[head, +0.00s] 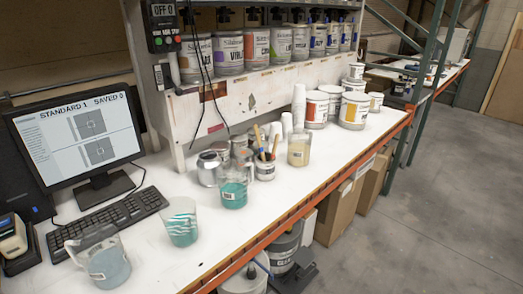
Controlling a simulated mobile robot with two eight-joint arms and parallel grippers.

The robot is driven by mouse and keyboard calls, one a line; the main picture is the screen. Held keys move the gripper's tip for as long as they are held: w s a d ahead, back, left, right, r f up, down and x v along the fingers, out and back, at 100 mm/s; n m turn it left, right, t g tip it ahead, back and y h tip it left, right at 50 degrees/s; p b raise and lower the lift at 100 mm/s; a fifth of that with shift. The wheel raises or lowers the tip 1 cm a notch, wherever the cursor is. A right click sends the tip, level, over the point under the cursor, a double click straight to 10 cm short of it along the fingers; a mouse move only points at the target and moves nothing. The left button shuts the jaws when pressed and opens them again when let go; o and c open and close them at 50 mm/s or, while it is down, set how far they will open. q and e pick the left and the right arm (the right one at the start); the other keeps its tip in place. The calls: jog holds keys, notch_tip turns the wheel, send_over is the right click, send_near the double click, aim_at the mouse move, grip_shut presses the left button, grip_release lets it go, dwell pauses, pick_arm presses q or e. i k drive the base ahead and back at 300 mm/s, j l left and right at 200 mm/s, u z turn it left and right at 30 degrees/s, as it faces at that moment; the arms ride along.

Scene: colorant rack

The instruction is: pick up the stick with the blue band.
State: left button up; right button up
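Several thin sticks (275,146) stand tilted in a small white labelled pot (265,171) near the middle of the white bench. One leans left and looks wooden orange, and others lean right. The colours of their bands are too small to tell, so I cannot say which one has the blue band. The lower ends of the sticks are hidden inside the pot. Neither of my grippers shows in the head view.
A jug with teal liquid (233,191) stands just left of the pot, with a metal can (208,169) behind it. A beige-filled jug (299,150) stands to the right. A teal-streaked cup (181,222), another jug (105,264) and a keyboard (107,218) occupy the left. The front bench strip is clear.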

aim_at(260, 149)
jog(key=i+l, duration=0.2)
jog(key=i+l+u, duration=0.1)
jog(key=l, duration=0.3)
jog(key=i+l+u, duration=0.1)
jog(key=i+l, duration=0.3)
jog(key=l, duration=0.25)
jog(key=i+l+u, duration=0.1)
jog(key=l, duration=0.25)
jog(key=i+l, duration=0.25)
jog(key=l+u, duration=0.05)
